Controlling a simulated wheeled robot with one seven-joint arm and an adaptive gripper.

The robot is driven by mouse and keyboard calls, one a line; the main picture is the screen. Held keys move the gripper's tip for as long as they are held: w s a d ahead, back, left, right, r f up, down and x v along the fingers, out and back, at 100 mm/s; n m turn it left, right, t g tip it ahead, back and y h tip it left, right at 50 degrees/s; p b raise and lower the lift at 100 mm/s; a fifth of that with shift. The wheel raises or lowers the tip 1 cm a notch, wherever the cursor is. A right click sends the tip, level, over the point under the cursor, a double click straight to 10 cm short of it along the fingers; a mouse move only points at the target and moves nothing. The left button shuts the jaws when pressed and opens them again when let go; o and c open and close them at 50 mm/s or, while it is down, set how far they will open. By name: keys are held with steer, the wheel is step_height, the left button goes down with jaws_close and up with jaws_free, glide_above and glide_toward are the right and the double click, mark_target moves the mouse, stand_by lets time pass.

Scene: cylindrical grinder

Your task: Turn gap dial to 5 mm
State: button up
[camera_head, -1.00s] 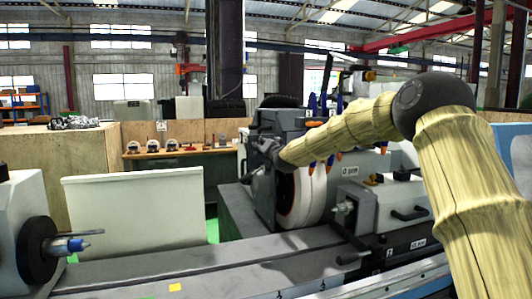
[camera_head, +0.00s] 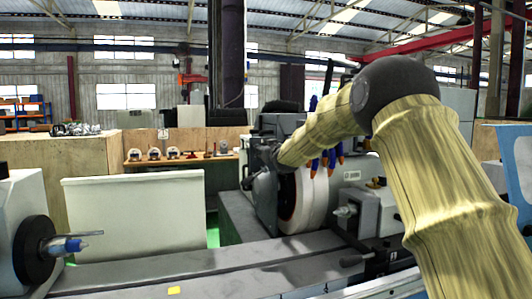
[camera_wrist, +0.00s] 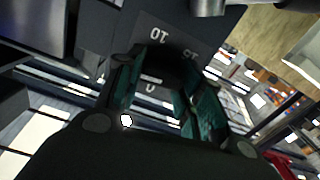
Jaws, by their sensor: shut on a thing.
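My gripper (camera_head: 262,174) is at the front of the grinder's dark wheel housing, left of the big white grinding wheel (camera_head: 301,200). In the wrist view, the teal fingers of my gripper (camera_wrist: 168,82) are closed around the dark gap dial (camera_wrist: 165,62), which they largely hide. A dark scale plate (camera_wrist: 162,34) behind it carries the white numbers 10 and 15, and a 0 shows lower between the fingers. The dial's pointer is hidden, so I cannot tell its setting.
A spindle with a blue-collared tip (camera_head: 68,246) stands at the left, and a grey tailstock block (camera_head: 372,213) at the right. Orange-tipped blue nozzles (camera_head: 330,160) hang by the wheel. A pale panel (camera_head: 135,215) stands behind the flat machine bed (camera_head: 200,268).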

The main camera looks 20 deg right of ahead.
steer(key=shift+f+n, duration=0.3)
steer(key=shift+n, duration=0.3)
steer(key=o, duration=1)
steer(key=shift+r, duration=0.15)
steer(key=shift+r, duration=0.1)
steer(key=s, duration=1.2)
steer(key=shift+d, duration=0.25)
